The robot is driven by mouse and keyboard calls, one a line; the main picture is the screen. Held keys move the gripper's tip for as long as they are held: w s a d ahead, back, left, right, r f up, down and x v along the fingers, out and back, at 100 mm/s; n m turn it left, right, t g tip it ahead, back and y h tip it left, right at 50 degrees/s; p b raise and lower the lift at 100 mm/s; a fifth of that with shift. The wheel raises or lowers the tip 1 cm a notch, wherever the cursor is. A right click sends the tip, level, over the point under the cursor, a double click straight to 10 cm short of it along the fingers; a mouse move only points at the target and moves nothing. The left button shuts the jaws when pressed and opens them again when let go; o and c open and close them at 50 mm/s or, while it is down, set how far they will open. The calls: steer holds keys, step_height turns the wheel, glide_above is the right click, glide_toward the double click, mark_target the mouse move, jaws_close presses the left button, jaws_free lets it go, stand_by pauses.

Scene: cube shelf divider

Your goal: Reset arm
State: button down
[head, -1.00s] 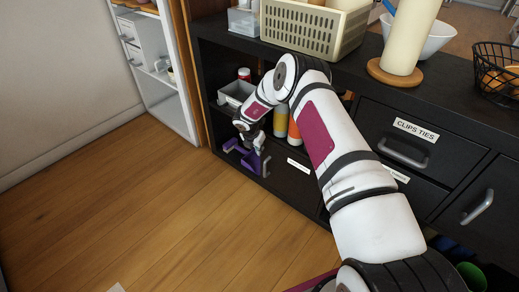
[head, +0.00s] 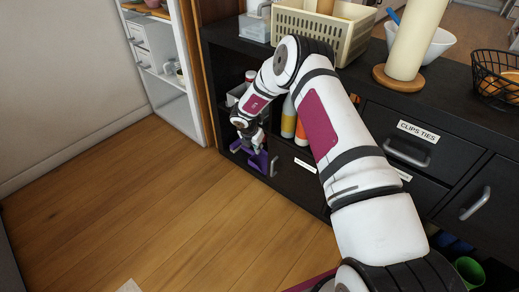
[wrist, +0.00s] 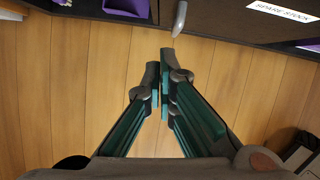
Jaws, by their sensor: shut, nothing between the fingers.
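My gripper (wrist: 160,70) is shut and empty in the wrist view, its fingertips together above the wooden floor. In the head view, my gripper (head: 256,143) is small and partly hidden by my wrist, low in front of the black cabinet (head: 225,47). My arm reaches out from the lower right and bends down at its far end. Purple material (head: 258,160) shows around and behind the gripper in the head view. Purple material (wrist: 127,6) also shows at the top of the wrist view, apart from the fingers.
A drawer handle (wrist: 180,17) and a "SPARE STOCK" label (wrist: 283,11) are close beyond the fingertips. Bottles (head: 289,118) stand in an open compartment beside my arm. A beige basket (head: 322,30), paper roll (head: 415,40) and wire basket (head: 497,75) are on top. Floor at left is clear.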

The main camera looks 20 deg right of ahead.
steer(key=shift+p+v, duration=0.5)
steer(key=shift+v, duration=1.25)
